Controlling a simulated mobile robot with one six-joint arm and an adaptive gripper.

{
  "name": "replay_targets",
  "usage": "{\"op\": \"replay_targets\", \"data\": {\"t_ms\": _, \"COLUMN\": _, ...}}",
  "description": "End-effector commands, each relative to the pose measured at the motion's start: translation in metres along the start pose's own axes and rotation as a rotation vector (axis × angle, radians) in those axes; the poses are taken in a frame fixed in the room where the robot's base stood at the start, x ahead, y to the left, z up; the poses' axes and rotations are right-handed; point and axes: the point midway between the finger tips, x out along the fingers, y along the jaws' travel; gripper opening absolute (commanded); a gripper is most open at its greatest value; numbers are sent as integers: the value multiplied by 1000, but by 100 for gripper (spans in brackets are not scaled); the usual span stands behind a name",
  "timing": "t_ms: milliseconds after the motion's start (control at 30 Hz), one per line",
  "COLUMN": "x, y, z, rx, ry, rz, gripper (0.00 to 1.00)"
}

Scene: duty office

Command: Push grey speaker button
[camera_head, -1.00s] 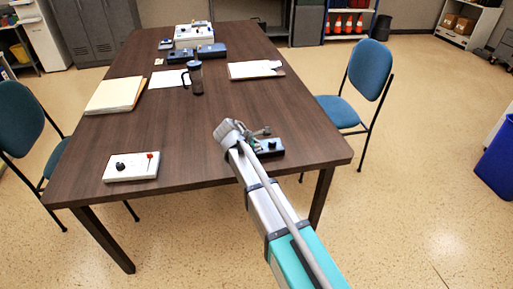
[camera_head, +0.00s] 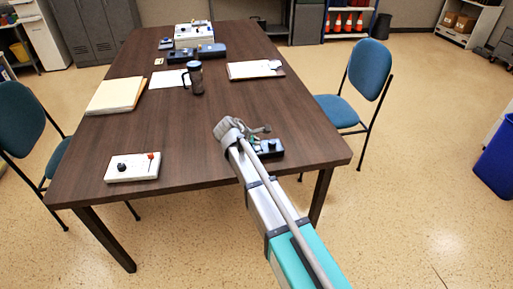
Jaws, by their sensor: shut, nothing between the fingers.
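A small dark box (camera_head: 274,149) with a black knob lies near the right front corner of the table. My gripper (camera_head: 262,130) is over this box or just behind it, with its fingers shut and empty. The wrist and fingers hide the box's left part, and a small green detail shows beside them. I cannot tell whether the fingers touch the box. No grey button can be made out clearly, and I cannot tell for sure which device is the speaker.
On the brown table (camera_head: 200,125) are a white box (camera_head: 133,167) with a black knob and red lever, a mug (camera_head: 195,78), a folder (camera_head: 115,95), a clipboard (camera_head: 255,70) and several devices at the far end. Blue chairs (camera_head: 369,70) flank the table. Its front middle is clear.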

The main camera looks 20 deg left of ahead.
Motion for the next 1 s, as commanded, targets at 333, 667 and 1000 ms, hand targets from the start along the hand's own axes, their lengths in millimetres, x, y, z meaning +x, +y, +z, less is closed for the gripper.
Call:
{"op": "replay_targets", "data": {"t_ms": 333, "x": -16, "y": 12, "z": 12, "rx": 0, "ry": 0, "rz": 0, "gripper": 0}}
{"op": "replay_targets", "data": {"t_ms": 667, "x": -32, "y": 23, "z": 23, "rx": 0, "ry": 0, "rz": 0, "gripper": 0}}
{"op": "replay_targets", "data": {"t_ms": 1000, "x": -42, "y": 31, "z": 30, "rx": 0, "ry": 0, "rz": 0, "gripper": 0}}
